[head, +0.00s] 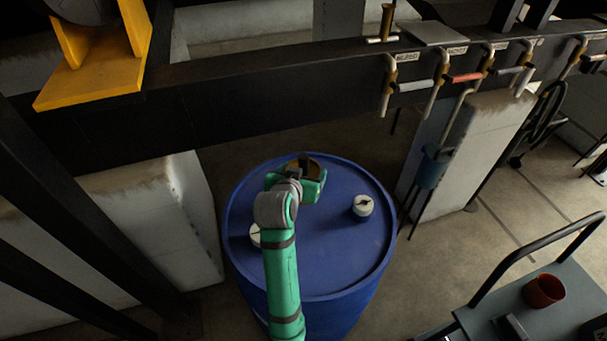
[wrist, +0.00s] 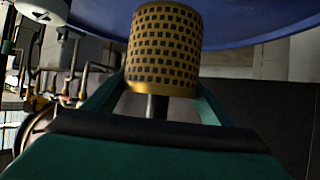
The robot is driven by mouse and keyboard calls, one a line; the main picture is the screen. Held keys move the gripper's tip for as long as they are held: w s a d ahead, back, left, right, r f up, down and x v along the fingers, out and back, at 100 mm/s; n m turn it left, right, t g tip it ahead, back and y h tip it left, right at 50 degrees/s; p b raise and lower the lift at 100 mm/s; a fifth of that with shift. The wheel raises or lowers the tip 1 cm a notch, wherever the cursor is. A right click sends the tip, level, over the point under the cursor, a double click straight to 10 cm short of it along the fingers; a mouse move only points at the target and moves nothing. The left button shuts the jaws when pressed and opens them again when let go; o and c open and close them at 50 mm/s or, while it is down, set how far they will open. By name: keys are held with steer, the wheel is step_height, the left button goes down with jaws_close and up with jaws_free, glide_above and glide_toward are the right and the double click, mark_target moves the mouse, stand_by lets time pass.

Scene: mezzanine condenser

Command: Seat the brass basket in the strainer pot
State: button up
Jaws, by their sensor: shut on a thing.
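The brass basket (wrist: 165,45) is a perforated, gold-coloured cylinder, large in the wrist view. My gripper (wrist: 163,92) is shut on it, with green fingers on either side and a dark stem showing between them. In the head view my gripper (head: 306,183) is over the far part of the blue drum's top, where a brownish bit of the basket (head: 315,169) shows, partly hidden by my gripper. I cannot tell whether the basket touches the drum. I cannot pick out the strainer pot with certainty in either view.
The blue drum (head: 335,255) carries a white-topped round cap (head: 362,205) and another white one (head: 255,236) partly behind my arm. A dark beam (head: 230,95) with several labelled valve handles crosses behind. A cart (head: 545,318) with a reddish pot (head: 543,290) stands lower right.

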steer(key=shift+w+f, duration=0.3)
steer(key=shift+f, duration=0.15)
steer(key=shift+w+a+f, duration=0.1)
steer(key=shift+w+f, duration=0.05)
steer(key=shift+f, duration=0.5)
steer(key=shift+w+a+f, duration=0.1)
steer(key=shift+w+f, duration=0.05)
steer(key=shift+f, duration=0.45)
steer(key=shift+s+d+f, duration=0.15)
steer(key=shift+d+f, duration=0.05)
steer(key=shift+f, duration=0.1)
steer(key=shift+f, duration=0.15)
steer(key=o, duration=1.3)
steer(key=shift+a, duration=0.15)
